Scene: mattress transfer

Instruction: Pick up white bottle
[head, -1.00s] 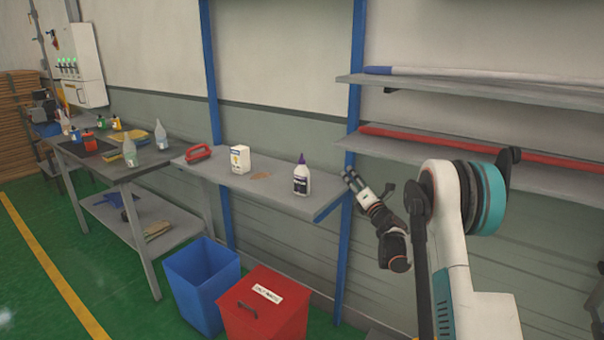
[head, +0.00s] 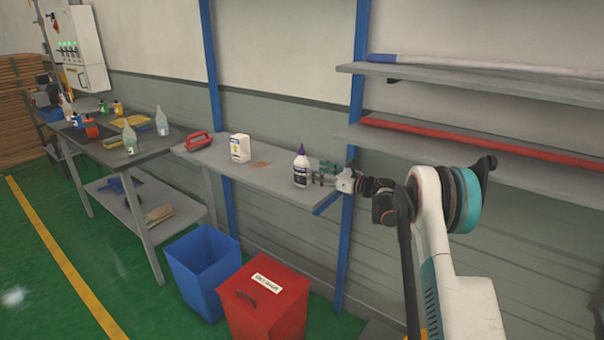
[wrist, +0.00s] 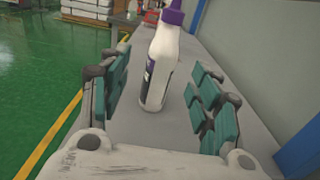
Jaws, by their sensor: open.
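The white bottle (head: 301,168) with a purple cap and dark label stands upright on the grey wall shelf (head: 262,182), near its right end. In the wrist view the bottle (wrist: 161,70) stands ahead, between the lines of the two fingers. My gripper (head: 318,172) is just right of the bottle in the head view, pointing at it. In the wrist view my gripper (wrist: 160,100) is open, with teal finger pads on either side and nothing gripped. I cannot tell whether a pad touches the bottle.
A blue post (head: 352,120) stands close behind my gripper. Blue (head: 200,265) and red (head: 290,310) bins stand below. Shelves (head: 480,86) hang at the right.

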